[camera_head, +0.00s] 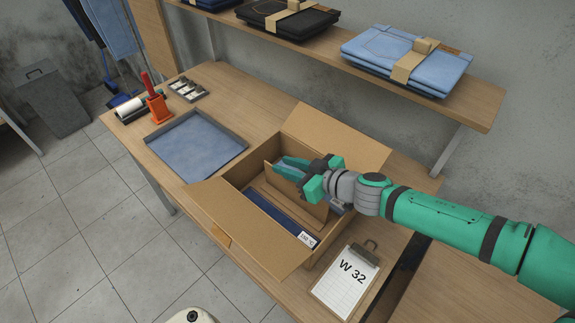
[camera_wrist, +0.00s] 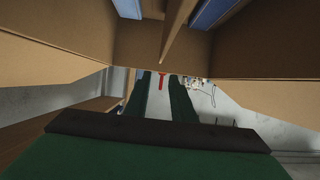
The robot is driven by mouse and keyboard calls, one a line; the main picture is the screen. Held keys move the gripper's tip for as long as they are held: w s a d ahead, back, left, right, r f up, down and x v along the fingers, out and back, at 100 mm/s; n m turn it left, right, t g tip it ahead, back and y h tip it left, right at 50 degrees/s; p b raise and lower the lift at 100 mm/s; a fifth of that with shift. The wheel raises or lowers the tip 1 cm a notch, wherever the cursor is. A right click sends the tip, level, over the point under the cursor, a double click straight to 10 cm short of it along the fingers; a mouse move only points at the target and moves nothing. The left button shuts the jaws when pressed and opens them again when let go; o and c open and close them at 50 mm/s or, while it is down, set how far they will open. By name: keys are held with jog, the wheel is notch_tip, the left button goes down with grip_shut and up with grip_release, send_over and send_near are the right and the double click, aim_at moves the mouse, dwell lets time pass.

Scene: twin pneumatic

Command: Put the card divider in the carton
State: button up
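The open carton (camera_head: 262,262) stands on the workbench with its flaps spread. The card divider (camera_head: 312,203) is a brown card panel standing upright inside it, running lengthwise. In the wrist view the divider (camera_wrist: 179,28) is a thin edge between two blue items. My gripper (camera_head: 283,165) is over the carton at the divider's upper edge. In the wrist view my gripper's fingers (camera_wrist: 162,82) are apart, with a see-through gap and nothing visibly clamped. The divider's lower edge is hidden.
A dark blue folded item (camera_head: 270,213) with a white label lies in the carton's front part. A clipboard (camera_head: 345,280) marked W 32 lies at right. A blue-lined tray (camera_head: 197,145) is at left. A shelf (camera_head: 470,97) with folded jeans (camera_head: 433,73) hangs behind.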

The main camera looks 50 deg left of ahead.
jog(key=shift+r, duration=0.3)
jog(key=v, duration=1.2)
jog(key=shift+r, duration=0.3)
jog(key=shift+w+d, duration=0.1)
